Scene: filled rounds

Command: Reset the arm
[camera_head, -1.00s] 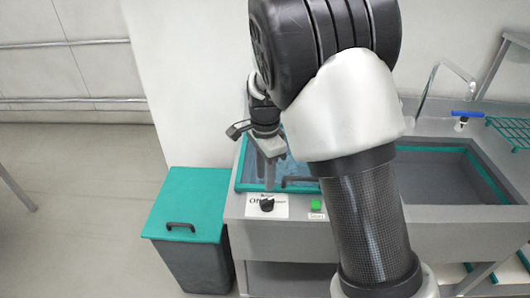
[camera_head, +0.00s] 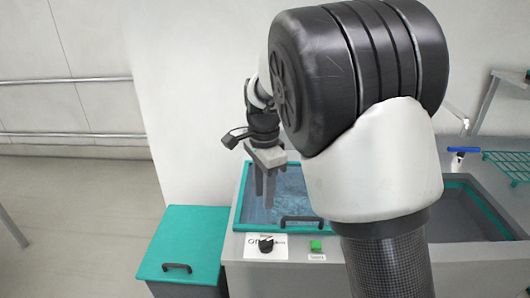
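My gripper (camera_head: 265,190) hangs with its fingers pointing down, in front of the teal-framed glass lid (camera_head: 294,207) on the counter. Its two fingers look slightly apart, with nothing seen between them. My own arm fills the right middle of the view and hides part of the counter and the lid's right side.
A black knob (camera_head: 266,244) and a green button (camera_head: 316,245) sit on the counter's front. A grey bin with a teal lid (camera_head: 190,240) stands at the left. A sink basin (camera_head: 470,225), a blue-handled tap (camera_head: 463,150) and a green rack (camera_head: 508,165) are at the right. The left floor is clear.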

